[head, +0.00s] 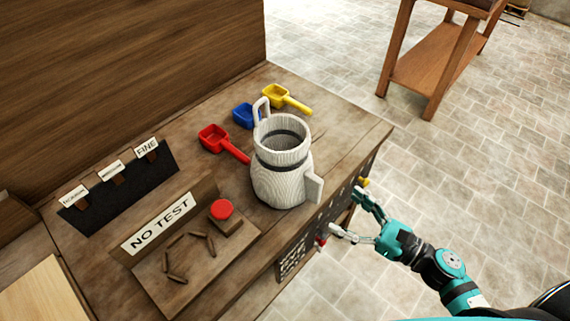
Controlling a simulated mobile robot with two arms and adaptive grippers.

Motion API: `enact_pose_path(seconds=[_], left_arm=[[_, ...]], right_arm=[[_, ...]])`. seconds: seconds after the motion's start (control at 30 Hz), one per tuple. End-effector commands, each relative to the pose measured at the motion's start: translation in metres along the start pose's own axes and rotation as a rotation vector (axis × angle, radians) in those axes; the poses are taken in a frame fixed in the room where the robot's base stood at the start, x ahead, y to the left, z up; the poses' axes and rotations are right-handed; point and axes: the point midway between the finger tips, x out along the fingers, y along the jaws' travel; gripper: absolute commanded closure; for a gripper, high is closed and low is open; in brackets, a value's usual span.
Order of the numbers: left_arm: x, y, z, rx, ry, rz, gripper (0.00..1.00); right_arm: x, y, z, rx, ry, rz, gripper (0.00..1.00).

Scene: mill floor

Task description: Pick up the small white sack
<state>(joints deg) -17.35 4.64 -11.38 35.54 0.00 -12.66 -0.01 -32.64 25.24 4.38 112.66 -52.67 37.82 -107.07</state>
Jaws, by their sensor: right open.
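A white, grey-streaked, sack-like thing (282,183) stands upright on the wooden bench. It has a dark band below its round open mouth, a loop at the back left and a tab at the lower right. I take it for the small white sack; no other white sack shows. My right gripper (346,211) is open and empty, just right of the sack, near the bench's front edge. Its fingers point left towards the sack and are apart from it. My left gripper is out of view.
Red (214,138), blue (244,115) and yellow (276,94) scoops lie behind the sack. A NO TEST board (158,222) with a red button (221,209) stands at left. Knobs stick out of the bench front. A wooden table (436,66) stands at the back right; the floor between is clear.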

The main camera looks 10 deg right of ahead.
Motion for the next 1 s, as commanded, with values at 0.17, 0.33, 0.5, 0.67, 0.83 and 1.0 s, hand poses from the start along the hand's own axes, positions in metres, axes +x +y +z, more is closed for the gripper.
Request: enact_pose_path(seconds=[0.17,0.33,0.5,0.67,0.83,1.0], left_arm=[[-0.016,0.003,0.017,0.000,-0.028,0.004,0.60],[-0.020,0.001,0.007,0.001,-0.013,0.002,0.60],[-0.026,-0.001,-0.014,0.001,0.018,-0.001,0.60],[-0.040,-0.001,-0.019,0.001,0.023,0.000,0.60],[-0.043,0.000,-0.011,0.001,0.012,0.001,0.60],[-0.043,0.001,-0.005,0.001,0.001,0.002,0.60]], right_arm=[[0.039,-0.001,0.004,0.002,-0.004,-0.001,0.18],[0.057,-0.001,0.002,0.003,-0.001,-0.002,0.18],[0.069,-0.001,0.002,0.005,-0.003,-0.003,0.18],[0.094,-0.003,0.002,0.006,-0.002,-0.004,0.18],[0.111,-0.002,-0.001,0.005,-0.001,-0.003,0.18],[0.112,-0.002,-0.003,0.005,0.000,-0.003,0.18]])
